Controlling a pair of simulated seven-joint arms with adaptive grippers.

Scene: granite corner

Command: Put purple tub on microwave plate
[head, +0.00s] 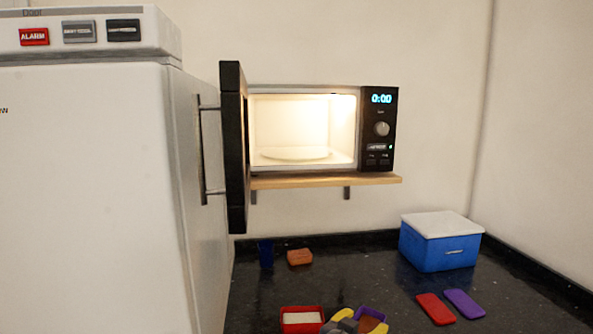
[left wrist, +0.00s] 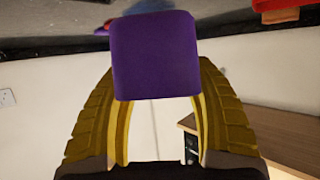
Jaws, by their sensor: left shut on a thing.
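The purple tub (head: 374,313) is at the bottom edge of the head view, partly hidden by my left gripper (head: 362,321). In the left wrist view the purple tub (left wrist: 155,55) sits between the yellow fingertips of my left gripper (left wrist: 155,85), which is shut on it. The microwave (head: 378,150) stands on a wall shelf with its door swung open to the left and its inside lit. The pale round microwave plate (head: 296,153) lies on its floor, with nothing on it. My right gripper is not in view.
The open black door (head: 234,150) stands beside the white fridge (head: 95,190). On the dark counter are a red tub (head: 302,319), a brown block (head: 299,257), a blue cup (head: 265,254), a blue cooler (head: 438,250), a red lid (head: 435,308) and a purple lid (head: 464,303).

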